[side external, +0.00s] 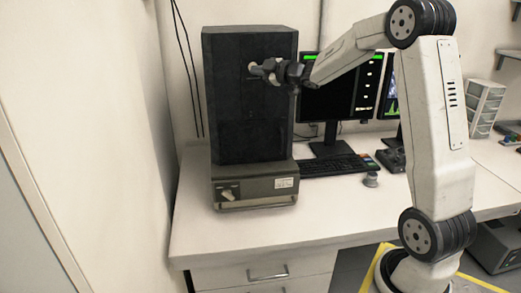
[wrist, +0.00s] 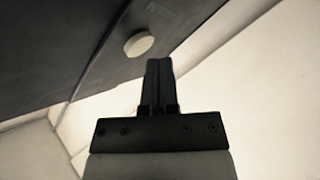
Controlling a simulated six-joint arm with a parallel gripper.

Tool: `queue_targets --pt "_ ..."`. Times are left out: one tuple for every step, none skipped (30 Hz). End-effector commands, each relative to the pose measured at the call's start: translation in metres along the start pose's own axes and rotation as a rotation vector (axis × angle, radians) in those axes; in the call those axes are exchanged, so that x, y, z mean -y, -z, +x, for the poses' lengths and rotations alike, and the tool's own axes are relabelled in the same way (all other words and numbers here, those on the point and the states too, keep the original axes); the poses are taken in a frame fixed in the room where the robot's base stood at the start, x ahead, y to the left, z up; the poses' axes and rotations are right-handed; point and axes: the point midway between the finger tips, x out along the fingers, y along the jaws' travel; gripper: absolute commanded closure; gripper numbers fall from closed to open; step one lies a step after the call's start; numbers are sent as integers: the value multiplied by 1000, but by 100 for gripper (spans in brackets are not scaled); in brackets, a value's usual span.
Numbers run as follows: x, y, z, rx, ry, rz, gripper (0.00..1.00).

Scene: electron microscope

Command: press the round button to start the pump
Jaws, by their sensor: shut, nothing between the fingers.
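A pale round button (wrist: 139,44) sits on the dark panel of the tall microscope cabinet (side external: 235,135). It shows in the wrist view, just up and left of my fingertips. In the side view a small part of the button (side external: 252,66) shows beside the gripper's tip. My gripper (side external: 262,70) is at the upper front of the cabinet, its fingers together and empty. The closed fingers also show in the wrist view (wrist: 159,68). Whether the fingertips touch the panel or the button, I cannot tell.
The cabinet stands on a grey base unit (side external: 255,186) with a pale knob or handle (side external: 228,194), on a white desk (side external: 325,212). A monitor (side external: 340,100) and keyboard (side external: 325,165) are to the right. A small grey knob-like object (side external: 371,180) stands on the desk.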

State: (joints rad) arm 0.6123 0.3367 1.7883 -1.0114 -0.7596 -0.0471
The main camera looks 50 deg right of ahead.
Motion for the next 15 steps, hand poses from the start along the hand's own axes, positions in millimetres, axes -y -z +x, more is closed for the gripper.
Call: queue_targets --pt "0 -1 1 1 0 0 100" --pt "-1 -2 2 1 0 0 100" --pt "-1 -2 2 1 0 0 100" --pt "-2 -3 3 1 0 0 100" --pt "-2 -3 3 1 0 0 100" --pt "-3 -3 4 1 -1 0 100" --pt "-3 -4 4 1 -1 0 100" --pt "-4 -4 4 1 -1 0 100" --pt "-4 -4 5 1 -1 0 100" --pt "-4 -4 5 1 -1 0 100" --pt "-4 -4 5 1 0 0 100" --pt "-4 -4 5 1 0 0 100" --pt "-4 -4 5 1 0 0 100" --pt "-4 -4 5 1 0 0 100" --pt "-4 -4 5 1 0 0 100"
